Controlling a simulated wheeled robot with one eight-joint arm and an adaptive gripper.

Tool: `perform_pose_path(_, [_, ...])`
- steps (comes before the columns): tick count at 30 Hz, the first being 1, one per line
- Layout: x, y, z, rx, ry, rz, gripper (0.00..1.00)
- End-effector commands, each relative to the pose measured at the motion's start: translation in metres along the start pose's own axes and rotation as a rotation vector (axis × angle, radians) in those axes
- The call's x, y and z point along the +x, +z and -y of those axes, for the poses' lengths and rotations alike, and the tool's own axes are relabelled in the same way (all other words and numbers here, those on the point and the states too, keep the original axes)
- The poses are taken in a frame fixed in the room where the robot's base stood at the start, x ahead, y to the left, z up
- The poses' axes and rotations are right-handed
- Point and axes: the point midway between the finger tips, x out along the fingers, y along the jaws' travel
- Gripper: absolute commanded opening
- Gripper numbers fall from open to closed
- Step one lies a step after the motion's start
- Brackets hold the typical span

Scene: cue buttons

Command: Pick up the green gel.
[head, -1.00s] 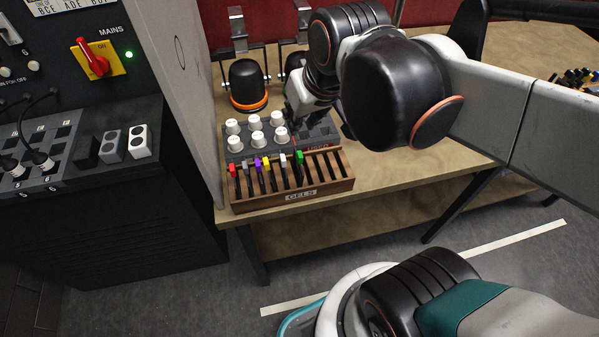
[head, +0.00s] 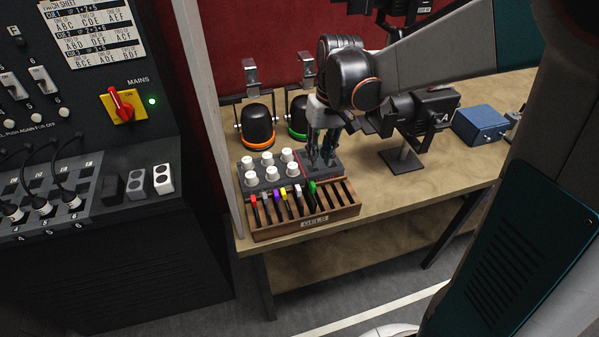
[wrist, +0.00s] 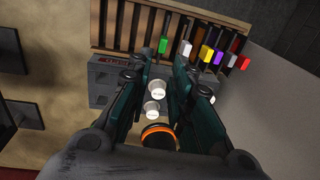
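The green gel (head: 312,187) stands upright in a slot of the wooden gel rack (head: 345,212), to the right of the other coloured gels. It also shows in the wrist view (wrist: 163,45), beyond my fingertips and between their lines. My gripper (head: 322,160) points down over the grey block behind the rack, behind the green gel in the head view. In the wrist view my gripper (wrist: 163,70) has its two fingers apart with nothing held between them. It does not touch the green gel.
Red, grey, purple, yellow and white gels sit left of the green one; slots to its right are empty. White knobs (head: 274,173) stand on the grey block. Lamps with orange (head: 257,127) and green (head: 298,117) rings stand behind. A blue box (head: 480,124) is at right.

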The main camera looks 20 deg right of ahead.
Motion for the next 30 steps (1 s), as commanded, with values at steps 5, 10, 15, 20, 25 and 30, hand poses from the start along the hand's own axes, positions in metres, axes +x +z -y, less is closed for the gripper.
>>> perform_pose_path(5, [0.035, 0.0, 0.0, -0.001, 0.0, -0.001, 0.2])
perform_pose_path(10, [0.064, 0.0, 0.0, -0.001, 0.0, -0.001, 0.2])
perform_pose_path(15, [0.078, 0.0, 0.0, -0.001, 0.001, -0.002, 0.2])
perform_pose_path(20, [0.085, 0.001, 0.001, -0.001, 0.001, -0.002, 0.2])
perform_pose_path(25, [0.106, 0.004, 0.003, -0.001, 0.001, -0.002, 0.2])
perform_pose_path(30, [0.129, 0.004, 0.004, -0.001, 0.001, -0.002, 0.2])
